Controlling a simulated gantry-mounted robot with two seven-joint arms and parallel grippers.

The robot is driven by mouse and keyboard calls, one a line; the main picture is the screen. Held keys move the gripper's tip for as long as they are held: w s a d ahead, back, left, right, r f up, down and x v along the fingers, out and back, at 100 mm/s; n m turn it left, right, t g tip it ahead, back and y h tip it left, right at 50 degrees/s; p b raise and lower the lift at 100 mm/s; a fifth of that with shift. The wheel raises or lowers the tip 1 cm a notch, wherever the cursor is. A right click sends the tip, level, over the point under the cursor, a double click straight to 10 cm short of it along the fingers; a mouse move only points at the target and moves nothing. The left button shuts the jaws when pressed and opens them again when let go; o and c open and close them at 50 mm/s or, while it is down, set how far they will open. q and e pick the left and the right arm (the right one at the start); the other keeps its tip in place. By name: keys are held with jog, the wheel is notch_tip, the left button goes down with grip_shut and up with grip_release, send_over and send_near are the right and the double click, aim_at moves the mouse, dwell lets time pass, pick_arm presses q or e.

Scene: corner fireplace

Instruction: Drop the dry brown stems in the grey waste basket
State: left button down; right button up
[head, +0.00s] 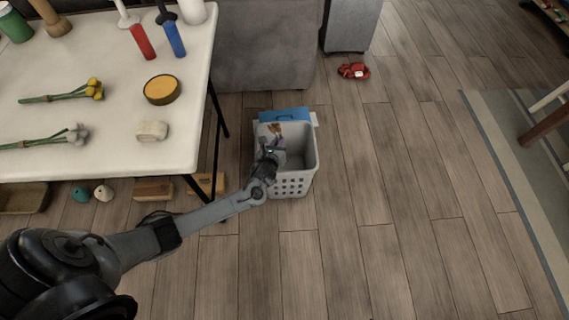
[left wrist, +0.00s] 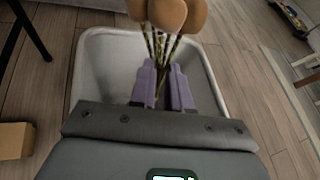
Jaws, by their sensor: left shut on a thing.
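The grey waste basket (head: 299,183) stands on the wood floor to the right of the white table. My left gripper (head: 272,144) is over the basket opening in the head view. In the left wrist view, my left gripper's purple fingers (left wrist: 163,88) are shut on the dry brown stems (left wrist: 160,48), which have rounded orange-brown heads at the top edge. The basket rim (left wrist: 212,72) surrounds the stems and fingers in that view. The stems show only as a small brown patch (head: 272,129) in the head view. My right gripper is not in view.
The white table (head: 100,105) holds yellow flowers (head: 90,90), pale flowers (head: 70,135), a yellow dish (head: 162,89), a whitish block and candles. A blue item (head: 285,114) is at the basket's far side. Red shoes (head: 353,71) lie farther back.

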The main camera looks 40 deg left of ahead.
pick_arm(q)
jog(key=c, duration=1)
grip_release()
jog(key=shift+s, duration=0.1)
jog(key=shift+p+v, duration=3.55)
jog(key=shift+v, duration=1.85)
